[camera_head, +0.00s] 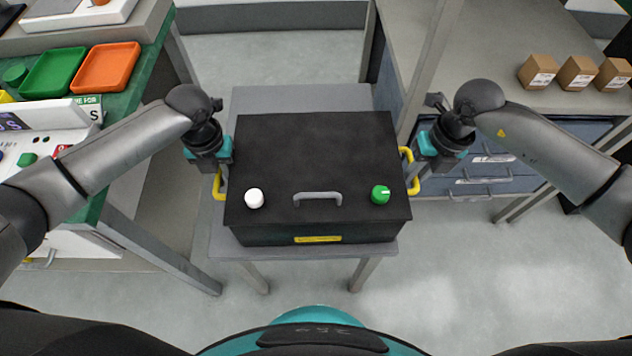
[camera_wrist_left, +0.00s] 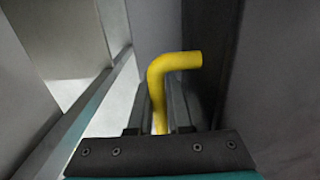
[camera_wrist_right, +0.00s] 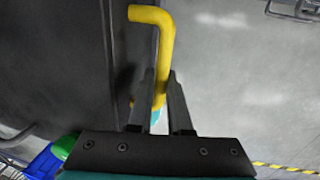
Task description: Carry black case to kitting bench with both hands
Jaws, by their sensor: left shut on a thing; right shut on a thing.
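The black case (camera_head: 318,160) sits level on, or just above, a small grey table in the middle of the head view; I cannot tell if it touches. It has a yellow side handle at its left (camera_head: 218,186) and one at its right (camera_head: 413,172). My left gripper (camera_head: 219,172) is shut on the left yellow handle, which also shows in the left wrist view (camera_wrist_left: 172,68). My right gripper (camera_head: 412,165) is shut on the right yellow handle, seen in the right wrist view (camera_wrist_right: 161,45). A white knob, a grey handle and a green knob are on the case.
The small grey table (camera_head: 222,240) stands under the case. At left is a green-topped bench (camera_head: 150,62) with a green tray (camera_head: 54,73) and an orange tray (camera_head: 106,67). At right, a grey bench (camera_head: 480,60) carries cardboard boxes (camera_head: 538,71) above blue drawers.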

